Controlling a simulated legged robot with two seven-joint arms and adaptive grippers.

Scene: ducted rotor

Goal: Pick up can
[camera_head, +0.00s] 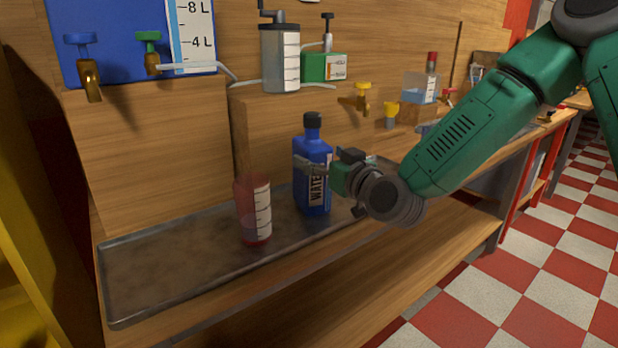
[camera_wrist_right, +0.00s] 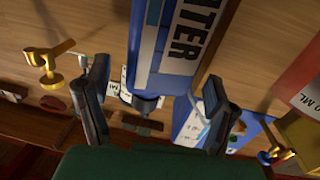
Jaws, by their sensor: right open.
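A blue can-like bottle (camera_head: 312,190) with a black cap and a "WATER" label stands upright on the metal tray (camera_head: 150,268). In the right wrist view, the bottle (camera_wrist_right: 178,45) appears upside down, between and beyond the two open fingers (camera_wrist_right: 155,85). I cannot tell whether a finger touches it. My left gripper is not in view.
A red translucent cup (camera_head: 253,212) stands left of the bottle on the tray. Behind are a grinder-like canister (camera_head: 281,58), a green box (camera_head: 324,67) and a yellow tap (camera_head: 363,97). A blue tank (camera_head: 120,30) with taps is at upper left. The tray's left part is clear.

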